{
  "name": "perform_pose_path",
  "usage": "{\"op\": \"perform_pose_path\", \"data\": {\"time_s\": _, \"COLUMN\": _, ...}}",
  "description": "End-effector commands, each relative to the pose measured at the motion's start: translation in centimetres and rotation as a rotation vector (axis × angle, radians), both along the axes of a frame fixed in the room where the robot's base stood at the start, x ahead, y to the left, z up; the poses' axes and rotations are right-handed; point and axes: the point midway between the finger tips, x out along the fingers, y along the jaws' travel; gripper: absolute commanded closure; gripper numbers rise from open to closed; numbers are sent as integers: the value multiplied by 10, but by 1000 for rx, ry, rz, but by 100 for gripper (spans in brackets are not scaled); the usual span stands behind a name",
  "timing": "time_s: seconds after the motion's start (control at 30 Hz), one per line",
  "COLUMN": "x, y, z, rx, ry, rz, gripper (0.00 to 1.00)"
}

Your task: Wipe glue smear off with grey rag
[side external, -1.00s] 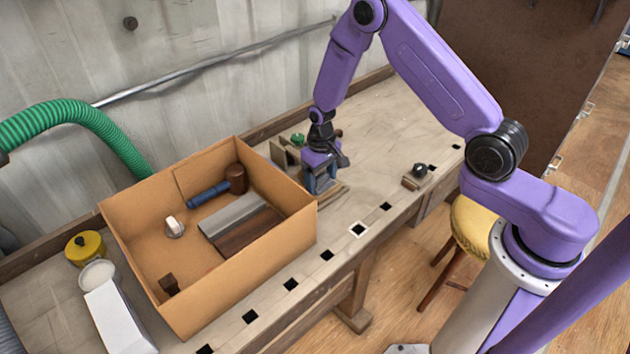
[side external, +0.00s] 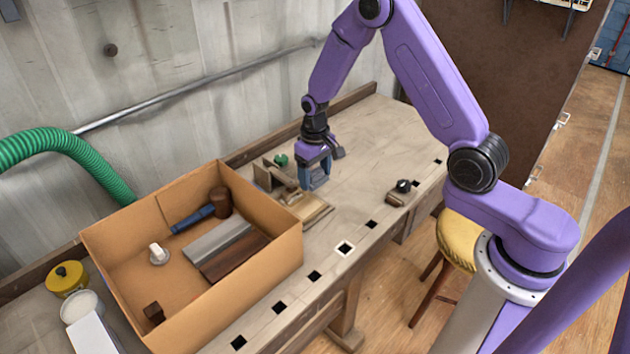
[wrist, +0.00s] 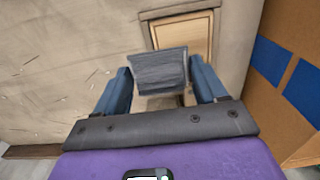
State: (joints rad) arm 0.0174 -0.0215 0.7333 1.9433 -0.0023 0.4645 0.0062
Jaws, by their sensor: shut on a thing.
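My gripper (side external: 314,180) is above the bench, just behind and right of a pale wooden panel (side external: 308,210) with a darker frame. In the wrist view its two blue fingers stand either side of the grey rag (wrist: 160,72), shut on it. The rag hangs as a folded, ribbed piece between the fingertips. The panel also shows in the wrist view (wrist: 187,35), beyond the rag, and the rag covers its near end. I cannot make out a glue smear on the panel. In the side view the fingers and rag are hard to tell apart.
An open cardboard box (side external: 215,300) holding a mallet (side external: 221,203) and boards stands left of the panel. A wooden piece with a green knob (side external: 281,160) is behind it. A small block with a black knob (side external: 403,187) lies to the right. The bench (side external: 375,140) at the back right is clear.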

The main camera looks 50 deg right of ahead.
Motion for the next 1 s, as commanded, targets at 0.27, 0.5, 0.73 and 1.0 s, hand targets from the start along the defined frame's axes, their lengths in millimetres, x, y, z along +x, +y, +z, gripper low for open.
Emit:
{"op": "perform_pose_path", "data": {"time_s": 0.27, "x": 0, "y": 0, "z": 19, "rx": 0, "ry": 0, "rz": 0, "gripper": 62}}
{"op": "perform_pose_path", "data": {"time_s": 0.5, "x": 0, "y": 0, "z": 19, "rx": 0, "ry": 0, "rz": 0, "gripper": 62}}
{"op": "perform_pose_path", "data": {"time_s": 0.73, "x": 0, "y": 0, "z": 19, "rx": 0, "ry": 0, "rz": 0, "gripper": 62}}
{"op": "perform_pose_path", "data": {"time_s": 1.0, "x": -24, "y": -34, "z": 13, "rx": -1, "ry": 4, "rz": -8, "gripper": 62}}
